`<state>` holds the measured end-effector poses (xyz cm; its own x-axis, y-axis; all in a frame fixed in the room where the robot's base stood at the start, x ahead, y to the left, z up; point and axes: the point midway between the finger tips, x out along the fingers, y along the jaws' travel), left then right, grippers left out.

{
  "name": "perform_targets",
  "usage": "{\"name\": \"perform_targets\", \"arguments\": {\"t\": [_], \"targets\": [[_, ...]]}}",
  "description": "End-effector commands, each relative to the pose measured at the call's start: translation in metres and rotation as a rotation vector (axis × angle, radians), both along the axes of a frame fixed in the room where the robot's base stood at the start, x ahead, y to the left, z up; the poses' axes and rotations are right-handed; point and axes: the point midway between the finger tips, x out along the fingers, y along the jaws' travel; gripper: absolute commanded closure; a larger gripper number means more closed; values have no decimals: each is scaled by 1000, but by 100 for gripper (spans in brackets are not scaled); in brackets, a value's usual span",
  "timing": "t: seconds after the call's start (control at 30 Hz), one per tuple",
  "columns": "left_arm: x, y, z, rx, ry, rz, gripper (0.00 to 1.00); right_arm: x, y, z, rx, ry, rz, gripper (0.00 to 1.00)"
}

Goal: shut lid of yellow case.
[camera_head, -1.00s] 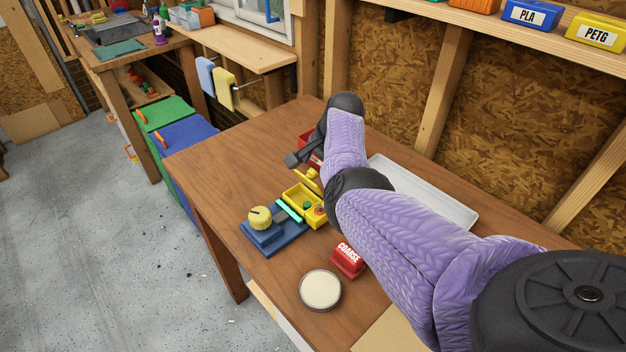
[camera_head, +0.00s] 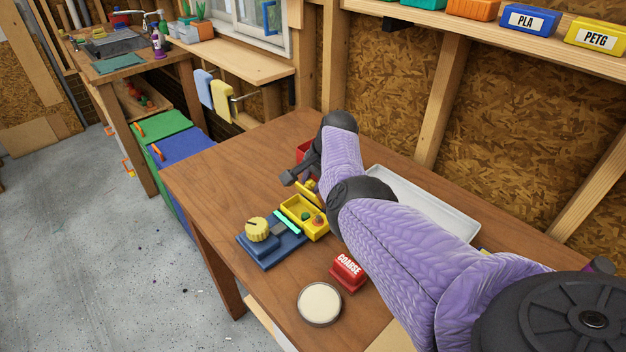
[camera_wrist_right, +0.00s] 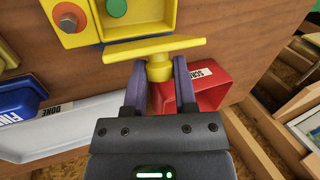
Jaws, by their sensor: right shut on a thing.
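The yellow case (camera_head: 318,228) sits open on the wooden table, with small green and orange pieces inside. It also shows at the top of the right wrist view (camera_wrist_right: 175,18). Its yellow lid (camera_wrist_right: 150,48) stands raised at the case's far side, seen nearly edge-on in the wrist view. My right gripper (camera_wrist_right: 161,82) is shut on the round yellow knob (camera_wrist_right: 160,68) of the lid. In the head view my right gripper (camera_head: 290,178) is beside the lid (camera_head: 306,189), its fingertips partly hidden. My left gripper is in neither view.
A blue base with a yellow dial (camera_head: 257,229) stands beside the case. A red COARSE block (camera_head: 348,269) and a round cream-topped dish (camera_head: 320,303) are nearer. A red bin (camera_wrist_right: 208,88) and a white tray (camera_head: 440,212) lie close by. The table's left end is clear.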

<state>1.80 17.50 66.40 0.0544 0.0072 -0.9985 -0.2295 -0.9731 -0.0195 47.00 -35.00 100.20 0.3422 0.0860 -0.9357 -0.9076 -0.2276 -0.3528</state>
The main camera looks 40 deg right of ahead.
Motion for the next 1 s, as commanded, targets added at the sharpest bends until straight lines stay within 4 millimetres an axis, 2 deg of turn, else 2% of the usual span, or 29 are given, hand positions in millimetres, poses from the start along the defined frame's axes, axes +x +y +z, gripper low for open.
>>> {"name": "perform_targets", "arguments": {"t": [0.17, 0.27, 0.43, 0.6, 1.0], "targets": [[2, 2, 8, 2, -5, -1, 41, -1, 1, 3, -25, -1, 0, 100], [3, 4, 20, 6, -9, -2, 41, -1, 4, 5, -65, -4, 2, 100], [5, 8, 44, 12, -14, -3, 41, -2, 11, 7, -176, -13, 4, 100], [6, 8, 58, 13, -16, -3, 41, -2, 18, 4, -305, -25, 4, 100], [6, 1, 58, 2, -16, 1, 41, -2, 31, -4, -544, -49, 2, 100]]}}
